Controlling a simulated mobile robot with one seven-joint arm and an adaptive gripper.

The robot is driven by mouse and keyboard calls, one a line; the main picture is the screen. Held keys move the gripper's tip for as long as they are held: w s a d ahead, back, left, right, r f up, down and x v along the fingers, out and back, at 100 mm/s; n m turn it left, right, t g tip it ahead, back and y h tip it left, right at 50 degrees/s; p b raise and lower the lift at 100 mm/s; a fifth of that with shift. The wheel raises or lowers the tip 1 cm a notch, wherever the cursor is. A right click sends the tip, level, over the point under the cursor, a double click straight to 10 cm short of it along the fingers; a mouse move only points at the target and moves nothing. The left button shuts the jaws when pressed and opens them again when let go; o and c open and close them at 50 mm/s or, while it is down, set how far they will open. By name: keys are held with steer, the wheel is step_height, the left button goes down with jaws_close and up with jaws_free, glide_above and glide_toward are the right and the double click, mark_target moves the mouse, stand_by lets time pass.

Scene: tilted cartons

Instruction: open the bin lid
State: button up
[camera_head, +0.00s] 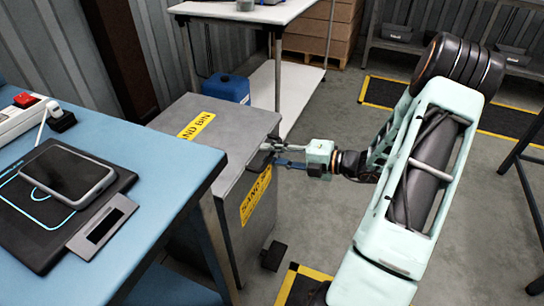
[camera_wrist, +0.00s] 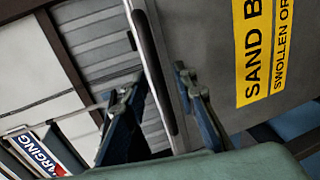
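The grey sand bin (camera_head: 235,225) stands on the floor beside the blue table, and its lid (camera_head: 186,112) looks closed. The lid has a yellow label on top. In the wrist view a dark handle strip (camera_wrist: 149,50) runs along the lid's edge, and the bin's front (camera_wrist: 215,40) carries a yellow "SAND B…" label. My gripper (camera_head: 268,152) is at the front edge of the lid. In the wrist view my gripper (camera_wrist: 156,80) has its fingers apart, one on each side of the lid edge and handle. Whether they touch it cannot be told.
A blue table (camera_head: 110,160) with a phone on a dark pad and a power strip stands close at the left of the bin. A white-topped workbench (camera_head: 245,12) and a blue container (camera_head: 226,87) are behind it. Open floor (camera_head: 330,110) lies to the right.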

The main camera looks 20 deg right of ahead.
steer(key=shift+c, duration=0.3)
jaws_close()
